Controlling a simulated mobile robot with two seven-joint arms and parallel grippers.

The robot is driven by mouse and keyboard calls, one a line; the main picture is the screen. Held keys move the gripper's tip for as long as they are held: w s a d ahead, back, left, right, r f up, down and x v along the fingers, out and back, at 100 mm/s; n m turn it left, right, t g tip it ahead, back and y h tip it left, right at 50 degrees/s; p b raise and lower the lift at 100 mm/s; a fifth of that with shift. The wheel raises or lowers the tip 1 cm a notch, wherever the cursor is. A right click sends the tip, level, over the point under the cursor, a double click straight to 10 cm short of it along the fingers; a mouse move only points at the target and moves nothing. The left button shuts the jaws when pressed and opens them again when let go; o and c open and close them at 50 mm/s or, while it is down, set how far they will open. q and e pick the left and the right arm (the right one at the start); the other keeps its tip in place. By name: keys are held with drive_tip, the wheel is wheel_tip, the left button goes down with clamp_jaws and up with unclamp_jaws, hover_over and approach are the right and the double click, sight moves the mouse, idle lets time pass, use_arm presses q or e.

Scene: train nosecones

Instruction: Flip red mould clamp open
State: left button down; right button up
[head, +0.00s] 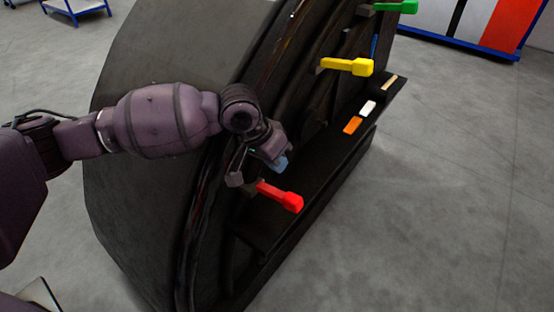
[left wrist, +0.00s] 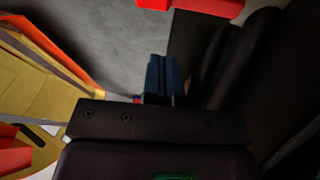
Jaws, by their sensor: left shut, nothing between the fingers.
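The red mould clamp (head: 282,197) is a red handle on the lower edge of the large black mould (head: 170,60). In the head view it sticks out to the right over the dark ledge. My left gripper (head: 281,164) is just above the red clamp's handle, apart from it in the picture. Its blue fingers (left wrist: 161,80) are shut with nothing between them. In the left wrist view a red bar, which looks like the clamp handle (left wrist: 195,5), crosses the top edge, beyond the fingertips. The clamp's base is partly hidden by my gripper. My right gripper is out of view.
A yellow clamp (head: 347,67) and a green clamp (head: 397,7) sit higher on the mould. Orange (head: 353,125) and white (head: 368,108) blocks lie on the ledge. Grey floor (head: 450,200) is clear at the right. A blue cart (head: 76,12) stands at the back left.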

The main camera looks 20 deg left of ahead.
use_arm(q)
drive_tip(key=p+v, duration=0.3)
drive_tip(key=v, duration=0.7)
drive_tip(key=shift+r, duration=0.35)
drive_tip(key=shift+s+a, duration=0.1)
drive_tip(key=shift+a, duration=0.05)
